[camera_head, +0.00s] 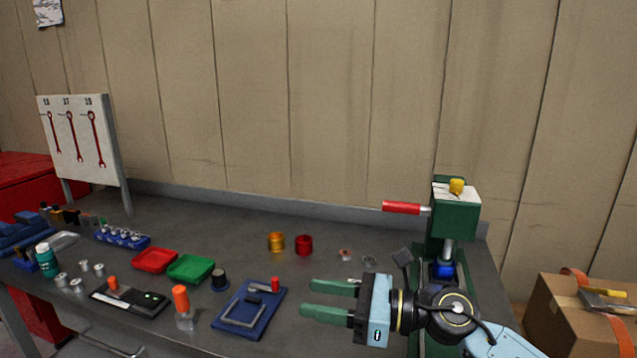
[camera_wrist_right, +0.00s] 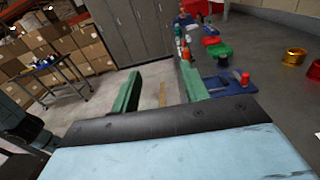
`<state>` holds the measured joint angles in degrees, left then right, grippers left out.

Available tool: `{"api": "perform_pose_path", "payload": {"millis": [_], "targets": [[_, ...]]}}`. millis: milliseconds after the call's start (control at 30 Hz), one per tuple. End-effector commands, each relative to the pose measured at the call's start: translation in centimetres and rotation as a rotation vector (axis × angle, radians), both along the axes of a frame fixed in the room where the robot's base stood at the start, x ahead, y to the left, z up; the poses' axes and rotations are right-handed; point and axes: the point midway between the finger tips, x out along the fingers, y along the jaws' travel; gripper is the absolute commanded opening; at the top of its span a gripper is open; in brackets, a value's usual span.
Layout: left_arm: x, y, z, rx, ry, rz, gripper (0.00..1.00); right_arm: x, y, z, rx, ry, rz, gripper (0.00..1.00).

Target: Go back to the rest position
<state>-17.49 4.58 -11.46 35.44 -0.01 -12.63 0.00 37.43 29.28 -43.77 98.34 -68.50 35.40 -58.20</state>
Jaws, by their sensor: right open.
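My right gripper (camera_head: 327,301) is over the right part of the dark workbench (camera_head: 340,238), its two green fingers pointing left. The fingers are apart with nothing between them. In the right wrist view the same fingers (camera_wrist_right: 158,95) are spread, with floor showing in the gap. A blue tray (camera_head: 240,322) with a grey frame and a red-capped piece lies left of the fingertips; it also shows in the right wrist view (camera_wrist_right: 222,86). My left gripper is not in view.
A green press (camera_head: 458,220) with a red handle (camera_head: 402,208) stands right, close behind my right arm. Red (camera_head: 155,260) and green (camera_head: 190,268) trays, a yellow cup (camera_head: 276,242), a red cup (camera_head: 304,245) and an orange-topped bottle (camera_head: 182,306) stand leftward. A cardboard box (camera_head: 560,315) is at far right.

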Motion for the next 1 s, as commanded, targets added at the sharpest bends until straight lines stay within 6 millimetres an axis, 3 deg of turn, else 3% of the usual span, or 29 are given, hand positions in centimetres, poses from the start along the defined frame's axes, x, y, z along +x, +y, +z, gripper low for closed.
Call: {"api": "perform_pose_path", "payload": {"millis": [67, 167, 267, 333, 467, 567, 700, 867, 900, 1000], "targets": [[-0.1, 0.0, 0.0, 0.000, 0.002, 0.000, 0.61, -0.3, 0.1, 1.6, 0.234, 0.162, -0.097, 0.45], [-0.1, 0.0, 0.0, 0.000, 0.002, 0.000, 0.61, 0.1, -1.6, 2.9, 0.514, 0.382, -0.228, 0.45], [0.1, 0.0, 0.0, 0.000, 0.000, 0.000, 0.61, 0.7, -4.5, 2.8, 0.784, 0.618, -0.367, 0.45], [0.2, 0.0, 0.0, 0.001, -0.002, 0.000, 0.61, 0.9, -6.9, 1.6, 0.965, 0.788, -0.467, 0.45], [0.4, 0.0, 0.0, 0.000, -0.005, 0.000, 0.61, 0.2, -11.8, -2.5, 1.289, 1.109, -0.673, 0.45], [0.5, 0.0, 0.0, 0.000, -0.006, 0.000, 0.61, -1.7, -15.2, -7.0, 1.523, 1.350, -0.849, 0.45], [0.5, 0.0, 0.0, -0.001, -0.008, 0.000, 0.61, -6.8, -18.8, -13.8, 1.819, 1.657, -1.126, 0.45], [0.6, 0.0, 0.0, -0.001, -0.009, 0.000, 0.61, -13.7, -20.6, -19.2, 2.054, 1.897, -1.427, 0.45], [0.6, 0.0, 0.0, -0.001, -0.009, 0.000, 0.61, -15.3, -20.8, -20.1, -1.992, -1.842, 1.420, 0.45], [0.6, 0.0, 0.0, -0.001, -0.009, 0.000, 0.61, -19.0, -21.2, -21.8, -1.849, -1.710, 1.399, 0.45]]}}
